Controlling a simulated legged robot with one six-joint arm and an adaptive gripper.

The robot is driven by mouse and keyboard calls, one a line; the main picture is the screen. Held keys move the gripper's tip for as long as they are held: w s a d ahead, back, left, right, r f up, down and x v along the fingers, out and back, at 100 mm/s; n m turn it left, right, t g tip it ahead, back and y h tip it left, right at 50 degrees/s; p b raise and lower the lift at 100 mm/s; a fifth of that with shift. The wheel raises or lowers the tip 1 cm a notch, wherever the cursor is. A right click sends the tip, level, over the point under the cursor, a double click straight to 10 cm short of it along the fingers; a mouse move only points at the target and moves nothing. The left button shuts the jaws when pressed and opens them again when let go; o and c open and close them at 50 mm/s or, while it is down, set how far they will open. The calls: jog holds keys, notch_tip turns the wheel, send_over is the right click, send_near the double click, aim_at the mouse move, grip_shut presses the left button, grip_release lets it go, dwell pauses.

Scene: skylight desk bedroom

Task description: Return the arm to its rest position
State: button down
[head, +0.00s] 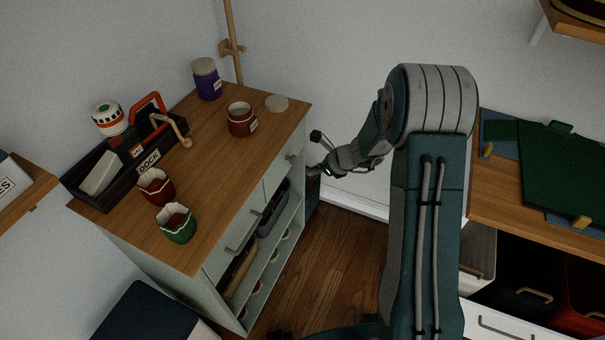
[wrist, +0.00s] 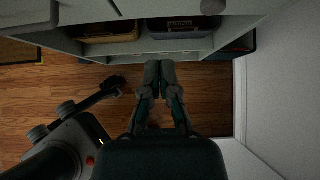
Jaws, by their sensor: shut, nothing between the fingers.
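My arm reaches out past the right side of the wooden-topped cabinet (head: 215,240), bent at the elbow. My gripper (head: 314,172) is low beside the cabinet's drawer front, below the level of its top. In the wrist view my gripper (wrist: 160,66) points toward the cabinet's lower shelves, with its two fingers together and nothing between them. In the head view the fingertips are small and dark, and I cannot tell whether they touch the cabinet.
Jars, two small cups and a black caddy (head: 128,150) stand on the cabinet top. A drawer handle (head: 243,234) sticks out from the front. A desk (head: 535,215) with a green board is at the right. Wooden floor (head: 325,250) lies open between cabinet and desk.

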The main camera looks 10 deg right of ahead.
jog(key=shift+s+d+r, duration=0.1)
jog(key=shift+s+r, duration=0.1)
jog(key=shift+r, duration=0.05)
jog(key=shift+r, duration=0.1)
jog(key=s+a+r+n+g+h, duration=0.1)
jog(key=s+a+r+n, duration=0.1)
jog(key=s+r+n, duration=0.55)
jog(key=s+a+r+n+h, duration=0.1)
jog(key=s+r+n, duration=0.4)
jog(key=r, duration=0.5)
jog(key=s+d+r+n+h, duration=0.1)
jog(key=s+r+n, duration=0.1)
jog(key=s+n, duration=0.2)
jog(key=s+d+r+n+t+h, duration=0.1)
jog(key=s+d+r+n+h, duration=0.1)
jog(key=s, duration=0.6)
jog(key=s+d+r+n+h, duration=0.1)
jog(key=s+r+n+h, duration=0.1)
jog(key=s+r+n, duration=0.2)
jog(key=shift+s+d+n+t, duration=0.3)
jog(key=shift+s+n, duration=0.65)
jog(key=shift+n, duration=0.2)
